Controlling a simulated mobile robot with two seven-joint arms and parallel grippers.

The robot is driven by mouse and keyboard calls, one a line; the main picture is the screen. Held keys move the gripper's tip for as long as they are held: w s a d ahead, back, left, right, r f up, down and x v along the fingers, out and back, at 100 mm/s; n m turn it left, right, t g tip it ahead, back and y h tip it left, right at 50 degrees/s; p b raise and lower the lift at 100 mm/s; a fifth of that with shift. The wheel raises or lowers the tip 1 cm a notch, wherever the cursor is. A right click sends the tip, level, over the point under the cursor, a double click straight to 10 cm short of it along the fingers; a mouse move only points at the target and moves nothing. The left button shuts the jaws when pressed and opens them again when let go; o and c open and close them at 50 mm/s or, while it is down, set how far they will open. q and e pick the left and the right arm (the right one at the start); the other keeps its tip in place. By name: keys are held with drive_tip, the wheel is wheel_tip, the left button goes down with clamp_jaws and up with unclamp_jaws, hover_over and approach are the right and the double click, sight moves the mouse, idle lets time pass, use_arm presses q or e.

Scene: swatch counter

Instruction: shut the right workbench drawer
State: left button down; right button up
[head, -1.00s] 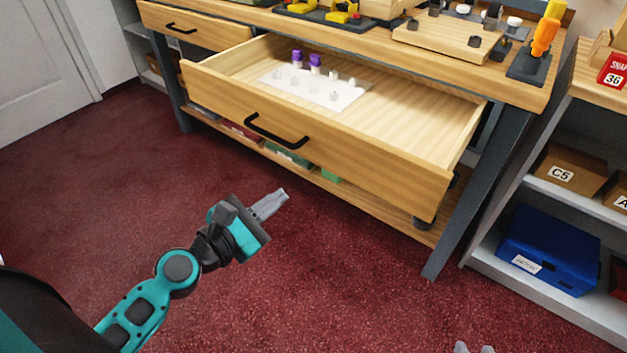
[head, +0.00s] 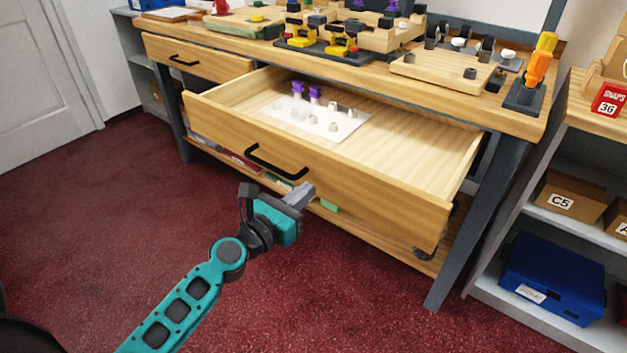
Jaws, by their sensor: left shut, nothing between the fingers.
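The right workbench drawer (head: 375,195) is pulled well out from under the workbench top (head: 430,90). Its wooden front carries a black bar handle (head: 275,163). Inside lies a white board (head: 325,118) with small pale pegs and two purple pieces (head: 315,94). My left gripper (head: 303,194) is shut and empty. In the picture it shows just below the right end of the handle, in front of the lower part of the drawer front. I cannot tell whether it touches the drawer. My right gripper is out of view.
A shut left drawer (head: 200,58) sits beside it. Tools and fixtures stand on the bench top, with an orange screwdriver (head: 541,66) at the right. A shelf at the right holds a blue bin (head: 550,275) and cardboard boxes (head: 565,196). Red carpet in front is clear.

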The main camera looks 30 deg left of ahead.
sight(323, 177)
use_arm(q)
drive_tip(key=shift+w+d, duration=0.2)
drive_tip(key=shift+w, duration=0.7)
drive_tip(key=shift+w+d, duration=0.15)
drive_tip(key=shift+w, duration=0.75)
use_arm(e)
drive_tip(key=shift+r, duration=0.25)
use_arm(q)
drive_tip(key=shift+w, duration=0.1)
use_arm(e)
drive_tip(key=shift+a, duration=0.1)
